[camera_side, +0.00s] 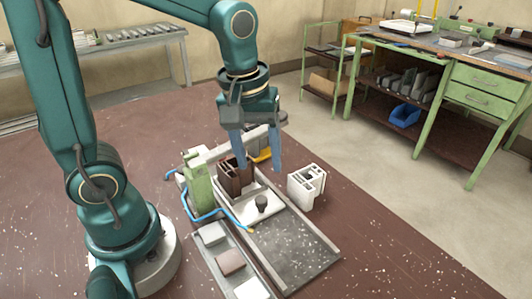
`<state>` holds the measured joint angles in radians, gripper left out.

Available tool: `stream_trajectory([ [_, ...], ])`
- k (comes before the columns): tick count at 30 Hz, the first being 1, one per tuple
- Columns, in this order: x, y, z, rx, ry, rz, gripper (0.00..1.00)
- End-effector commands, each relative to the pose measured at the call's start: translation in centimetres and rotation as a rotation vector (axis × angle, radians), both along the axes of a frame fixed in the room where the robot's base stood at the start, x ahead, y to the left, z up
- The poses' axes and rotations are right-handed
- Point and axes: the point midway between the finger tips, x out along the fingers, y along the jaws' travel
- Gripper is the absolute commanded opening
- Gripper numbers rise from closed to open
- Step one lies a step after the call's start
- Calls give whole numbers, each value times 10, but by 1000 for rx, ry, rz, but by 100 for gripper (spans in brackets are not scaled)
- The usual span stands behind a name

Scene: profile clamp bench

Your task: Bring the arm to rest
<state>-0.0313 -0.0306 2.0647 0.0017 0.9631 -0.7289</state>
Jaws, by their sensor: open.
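My gripper (259,150) has two blue fingers that point down and stand apart with nothing between them. It hangs over the back part of the clamp fixture (300,252). A white profile block (306,182) stands upright at the fixture's right side. A white plate with a dark knob (262,203) lies in the middle of the fixture. I cannot tell from this view how far the fingertips are above the parts.
A green block (198,182) with a blue hose stands left of the fixture. A tray (228,262) with several flat pieces lies in front. A yellow part (263,155) sits behind the fingers. A green workbench (440,70) stands at the back right. The floor to the right is free.

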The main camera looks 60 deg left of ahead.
Motion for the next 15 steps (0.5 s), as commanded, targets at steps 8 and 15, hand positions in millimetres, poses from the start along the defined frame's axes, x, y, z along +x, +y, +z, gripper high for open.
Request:
stream_trajectory([
  [8, -37, -5, 39, 66, -230, -251, 62],
  [15, -67, -7, 41, 172, -344, -533, 62],
])
